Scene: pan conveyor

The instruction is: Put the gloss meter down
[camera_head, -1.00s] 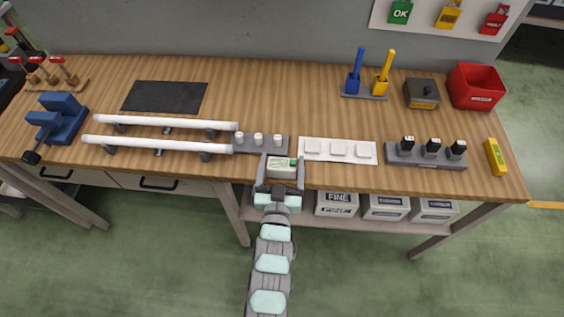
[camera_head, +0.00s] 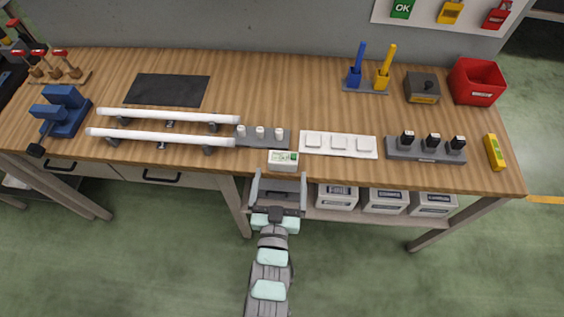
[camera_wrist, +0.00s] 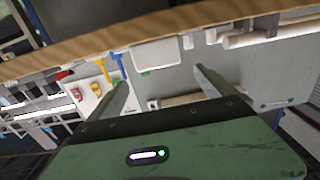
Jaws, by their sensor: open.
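The gloss meter (camera_head: 283,160) is a small pale box with a green-marked display on top. It rests on the front part of the wooden workbench (camera_head: 240,85), just in front of the grey holder with white cylinders. My gripper (camera_head: 280,178) is open and empty, just off the bench's front edge, with its fingers pointing toward the meter and apart from it. In the wrist view my two dark fingers (camera_wrist: 160,85) stand wide apart with nothing between them. I cannot make out the meter for certain in that view.
To the meter's left are two white tubes (camera_head: 160,137) on supports. The grey holder (camera_head: 265,143) is behind it, and a white tray of square pads (camera_head: 338,151) is to the right. A grey rack with black-topped items (camera_head: 425,155) stands farther right. Bins (camera_head: 385,200) sit on the shelf below.

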